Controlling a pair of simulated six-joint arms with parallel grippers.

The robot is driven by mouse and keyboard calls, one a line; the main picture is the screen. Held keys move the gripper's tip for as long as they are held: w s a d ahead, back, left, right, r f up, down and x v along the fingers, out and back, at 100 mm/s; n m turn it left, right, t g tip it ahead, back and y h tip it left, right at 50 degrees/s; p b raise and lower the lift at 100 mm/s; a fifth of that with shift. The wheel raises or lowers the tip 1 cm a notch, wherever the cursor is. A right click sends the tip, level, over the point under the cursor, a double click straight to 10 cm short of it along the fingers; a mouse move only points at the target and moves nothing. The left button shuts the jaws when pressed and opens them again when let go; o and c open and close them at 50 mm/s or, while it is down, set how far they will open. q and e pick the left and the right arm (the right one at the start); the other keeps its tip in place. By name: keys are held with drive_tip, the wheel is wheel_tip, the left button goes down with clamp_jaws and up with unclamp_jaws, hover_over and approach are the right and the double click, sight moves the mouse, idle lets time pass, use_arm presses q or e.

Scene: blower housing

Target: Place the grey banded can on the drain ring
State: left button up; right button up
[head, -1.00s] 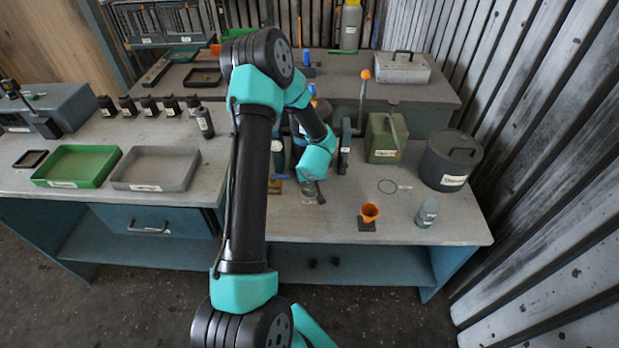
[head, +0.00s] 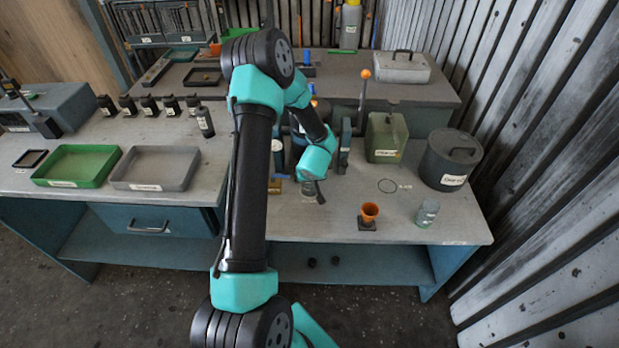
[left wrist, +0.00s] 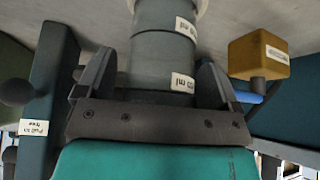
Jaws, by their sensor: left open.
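A grey can (left wrist: 165,62) with bands and white labels stands between my left gripper's fingers in the left wrist view. In the head view only a small part of this can (head: 308,187) shows beneath my gripper. My left gripper (head: 316,188) is open, with one finger on each side of the can; I cannot tell whether either touches it. A thin dark ring (head: 387,186), which looks like the drain ring, lies flat and empty on the bench to the right. My right gripper is not in view.
A dark lidded pot (head: 450,158) and green canister (head: 385,138) stand behind. A yellow block (left wrist: 258,55) is close beside my gripper.

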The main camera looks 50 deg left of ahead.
use_arm(q)
drive_tip(key=v, duration=1.2)
idle(0.3)
